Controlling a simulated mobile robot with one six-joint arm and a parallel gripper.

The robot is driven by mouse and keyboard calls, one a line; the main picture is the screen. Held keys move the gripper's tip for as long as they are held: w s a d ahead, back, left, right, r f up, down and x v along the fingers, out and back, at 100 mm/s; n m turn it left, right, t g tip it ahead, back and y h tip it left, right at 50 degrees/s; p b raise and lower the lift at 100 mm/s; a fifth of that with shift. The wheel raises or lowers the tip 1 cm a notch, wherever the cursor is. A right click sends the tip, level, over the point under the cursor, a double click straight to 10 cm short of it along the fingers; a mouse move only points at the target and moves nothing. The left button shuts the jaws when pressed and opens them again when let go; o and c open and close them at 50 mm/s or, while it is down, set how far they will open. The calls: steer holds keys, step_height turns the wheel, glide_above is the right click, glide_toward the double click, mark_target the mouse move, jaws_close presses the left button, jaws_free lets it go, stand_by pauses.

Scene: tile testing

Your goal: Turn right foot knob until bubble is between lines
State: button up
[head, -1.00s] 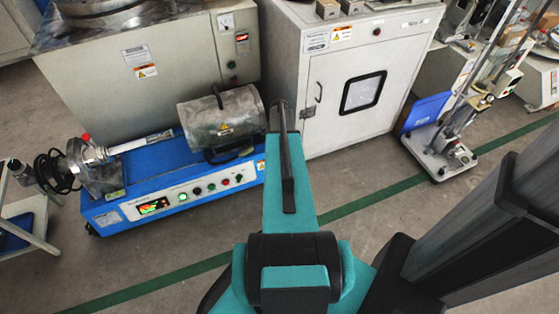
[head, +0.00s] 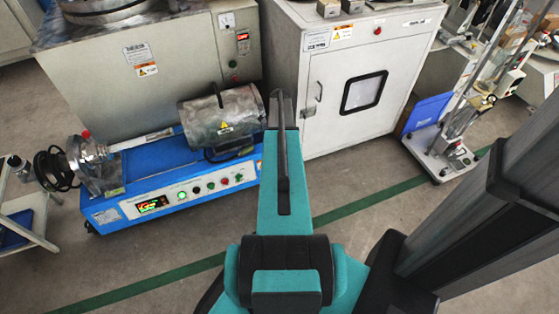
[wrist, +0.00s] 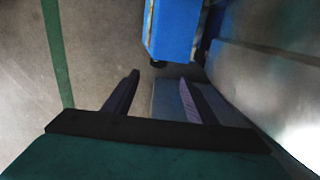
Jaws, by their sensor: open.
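My gripper (wrist: 159,80) shows in the wrist view with its two dark fingers apart and nothing between them. A tall stand (head: 442,148) with a white base is at the right of the head view, well apart from my arm. A small dark foot (head: 438,180) shows under its front corner. I cannot tell whether it is the foot with the knob. No bubble or level lines can be made out.
A blue-based machine (head: 200,190) with a metal cylinder is at left; a blue body (wrist: 174,30) is ahead of my fingers in the wrist view. A white cabinet (head: 330,120) stands behind my arm. Open floor (head: 370,235) with a green line lies in front.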

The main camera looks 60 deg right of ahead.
steer(key=shift+d+f, duration=0.1)
steer(key=shift+f, duration=0.05)
step_height(320, 180, down, 14)
steer(key=b, duration=0.4)
steer(key=shift+s+r, duration=0.1)
steer(key=shift+r, duration=0.1)
stand_by(0.3)
steer(key=c, duration=1)
steer(key=shift+c, duration=0.2)
steer(key=shift+r+m+p, duration=0.1)
steer(key=shift+m+p, duration=0.2)
